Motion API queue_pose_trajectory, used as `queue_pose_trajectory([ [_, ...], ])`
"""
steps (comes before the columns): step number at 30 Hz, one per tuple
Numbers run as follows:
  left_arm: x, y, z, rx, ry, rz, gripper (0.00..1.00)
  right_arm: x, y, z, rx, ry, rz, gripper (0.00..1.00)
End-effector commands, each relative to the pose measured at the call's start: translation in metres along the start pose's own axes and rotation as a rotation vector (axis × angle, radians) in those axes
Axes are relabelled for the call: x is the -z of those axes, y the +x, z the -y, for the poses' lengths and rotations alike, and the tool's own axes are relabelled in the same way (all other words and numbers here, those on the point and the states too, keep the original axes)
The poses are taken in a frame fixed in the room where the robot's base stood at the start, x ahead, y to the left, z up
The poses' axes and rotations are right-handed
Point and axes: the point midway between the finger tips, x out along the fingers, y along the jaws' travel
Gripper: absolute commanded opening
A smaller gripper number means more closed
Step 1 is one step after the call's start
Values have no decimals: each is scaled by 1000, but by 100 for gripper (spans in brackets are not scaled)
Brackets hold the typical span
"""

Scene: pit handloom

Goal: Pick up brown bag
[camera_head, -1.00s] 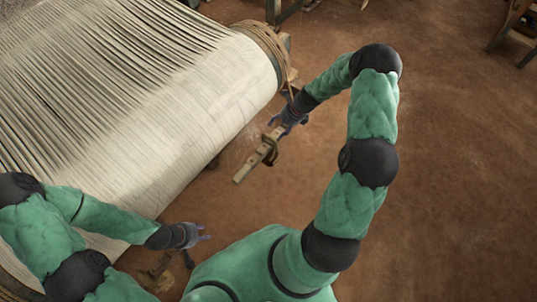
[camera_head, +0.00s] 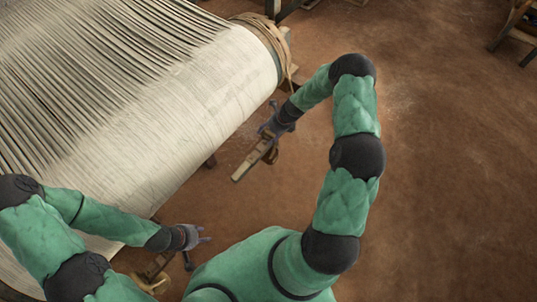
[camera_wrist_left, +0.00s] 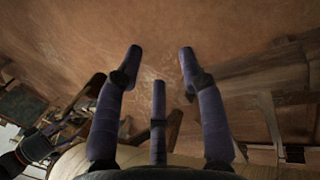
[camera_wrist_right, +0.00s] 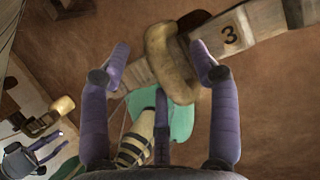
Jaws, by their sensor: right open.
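No thing is plainly a bag in these frames. A thick tan-brown looped bundle (camera_wrist_right: 172,68) hangs around a wooden bar (camera_wrist_right: 226,37) marked 3, in the right wrist view. It may be the brown bag, but I cannot tell.
The loom's cloth-covered roll (camera_head: 180,110) fills the left, with rope (camera_head: 268,40) wound at its far end. A pale-banded dark cylinder (camera_wrist_right: 136,145) lies beneath the right fingers in the right wrist view.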

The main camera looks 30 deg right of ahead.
Motion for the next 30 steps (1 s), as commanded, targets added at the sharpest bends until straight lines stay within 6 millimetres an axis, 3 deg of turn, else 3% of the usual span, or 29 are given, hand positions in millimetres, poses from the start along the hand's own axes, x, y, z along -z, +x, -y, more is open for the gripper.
queue_pose_trajectory([
  [4, 0, -1, 0, 0, 0, 0, 40, -1, -1, 0, 1, 0, 1, 62],
  [9, 0, -1, 0, 0, 0, 0, 40, -1, -1, 0, 1, 0, 0, 14],
  [11, 0, -1, 0, 0, 0, 0, 40, 0, -1, 0, 1, 0, 0, 0],
  [23, 0, -2, -1, 0, 0, 0, 40, -3, -5, 1, 4, -1, 3, 0],
  [30, 0, -12, -4, 0, 0, 0, 40, -10, -22, -2, 5, -3, 4, 0],
])
